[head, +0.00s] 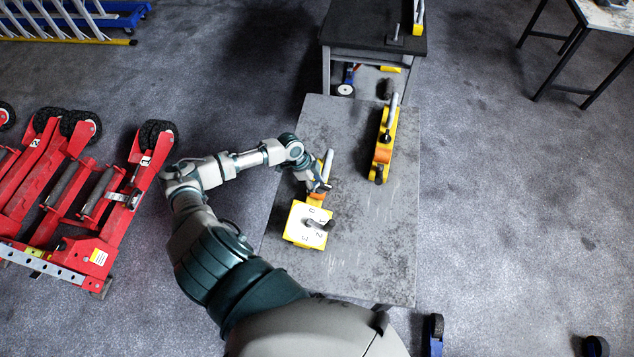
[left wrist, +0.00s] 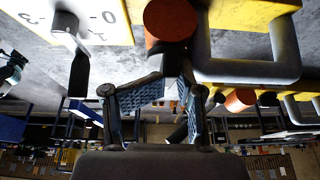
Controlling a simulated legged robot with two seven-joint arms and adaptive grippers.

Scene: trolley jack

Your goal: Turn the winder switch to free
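My left gripper (head: 320,187) is just beyond the box, by an orange part and a grey handle. In the left wrist view its fingers (left wrist: 155,98) are spread apart, with nothing clearly held. My right gripper is not in view.
A second yellow unit (head: 381,158) with a grey handle (head: 392,108) stands further right on the table (head: 345,268). A dark-topped trolley (head: 360,28) stands behind. Red jacks (head: 100,205) fill the left floor. The table's right side is clear.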

